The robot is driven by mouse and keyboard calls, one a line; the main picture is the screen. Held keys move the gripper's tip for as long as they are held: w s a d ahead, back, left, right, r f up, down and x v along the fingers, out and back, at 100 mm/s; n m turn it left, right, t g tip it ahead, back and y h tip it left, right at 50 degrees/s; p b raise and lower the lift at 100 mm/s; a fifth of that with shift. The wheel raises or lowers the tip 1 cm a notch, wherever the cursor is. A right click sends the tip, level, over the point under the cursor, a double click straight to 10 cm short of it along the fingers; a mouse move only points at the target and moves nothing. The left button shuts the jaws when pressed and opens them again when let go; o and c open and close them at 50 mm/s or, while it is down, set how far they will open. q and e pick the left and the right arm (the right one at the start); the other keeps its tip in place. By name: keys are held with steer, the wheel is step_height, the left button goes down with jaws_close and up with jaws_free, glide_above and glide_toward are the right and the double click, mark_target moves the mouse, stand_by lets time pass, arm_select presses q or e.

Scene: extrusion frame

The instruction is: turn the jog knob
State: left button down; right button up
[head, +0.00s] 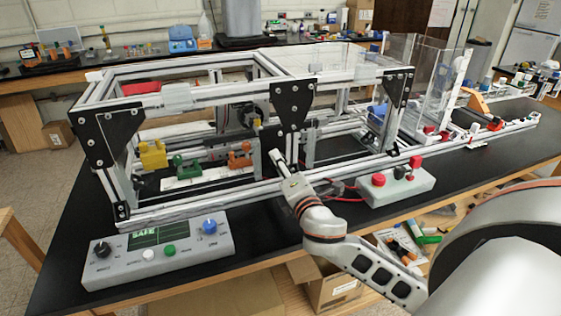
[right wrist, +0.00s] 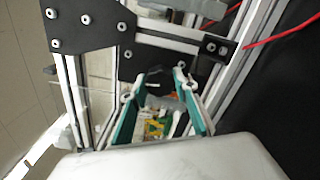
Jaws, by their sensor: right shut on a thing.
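A grey control panel (head: 160,262) lies on the black table at the front left. It has a blue knob (head: 209,226) at its right end and a black knob (head: 103,249) at its left end. The labels are too small to tell for sure which is the jog knob. My right gripper (head: 281,164) is at the front of the extrusion frame, up and to the right of the panel, apart from both knobs. In the right wrist view its teal fingers (right wrist: 160,108) are around a small grey piece (right wrist: 168,103), mostly hidden. My left gripper is not in view.
The aluminium extrusion frame (head: 200,212) with black corner plates stands behind the panel.

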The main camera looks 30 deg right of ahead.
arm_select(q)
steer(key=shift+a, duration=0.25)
arm_select(e)
steer(key=shift+f+m, duration=0.1)
steer(key=shift+m, duration=0.7)
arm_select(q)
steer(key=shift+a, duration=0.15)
arm_select(e)
steer(key=o, duration=0.8)
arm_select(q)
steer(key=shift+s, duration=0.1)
arm_select(e)
steer(key=v, duration=1.2)
